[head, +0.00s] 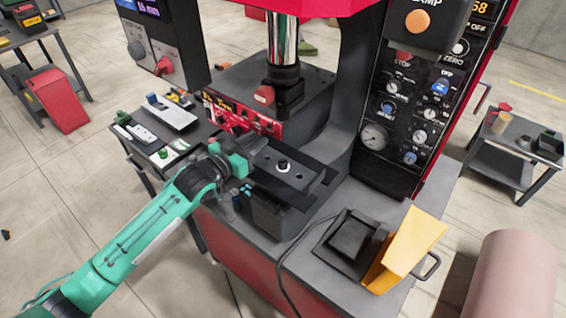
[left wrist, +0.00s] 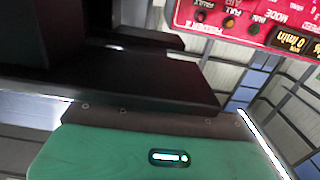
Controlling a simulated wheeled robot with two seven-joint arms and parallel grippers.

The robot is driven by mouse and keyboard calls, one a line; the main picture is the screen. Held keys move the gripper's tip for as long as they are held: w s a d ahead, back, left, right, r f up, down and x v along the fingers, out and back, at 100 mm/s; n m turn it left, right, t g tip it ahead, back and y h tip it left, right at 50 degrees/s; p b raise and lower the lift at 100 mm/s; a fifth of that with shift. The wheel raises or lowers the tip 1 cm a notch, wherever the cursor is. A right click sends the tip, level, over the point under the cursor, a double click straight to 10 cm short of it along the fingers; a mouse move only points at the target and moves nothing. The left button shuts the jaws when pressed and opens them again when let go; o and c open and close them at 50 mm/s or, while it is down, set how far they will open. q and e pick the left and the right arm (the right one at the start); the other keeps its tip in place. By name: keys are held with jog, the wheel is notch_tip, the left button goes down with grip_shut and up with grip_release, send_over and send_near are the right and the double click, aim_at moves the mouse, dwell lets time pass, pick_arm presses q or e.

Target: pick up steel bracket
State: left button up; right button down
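A dark grey flat plate with holes and a bright round stud (head: 284,167), possibly the steel bracket, lies at the front of the red press, over a dark block. My left gripper (head: 249,150) is at the plate's left end, close to it. Its fingertips are dark and blend with the dark parts, so I cannot tell whether they touch or grip the plate. In the left wrist view a large dark slab (left wrist: 120,78) fills the left and middle, above my teal gripper housing. My right gripper is not in view.
A red control panel (left wrist: 250,22) with a lit display is close to the left gripper. The press's control column (head: 410,100) stands right of the plate. A black box (head: 350,243) and yellow block (head: 405,250) occupy the front right. A left bench (head: 150,150) holds small parts.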

pick_arm(q)
grip_shut()
jog(key=shift+r, duration=0.1)
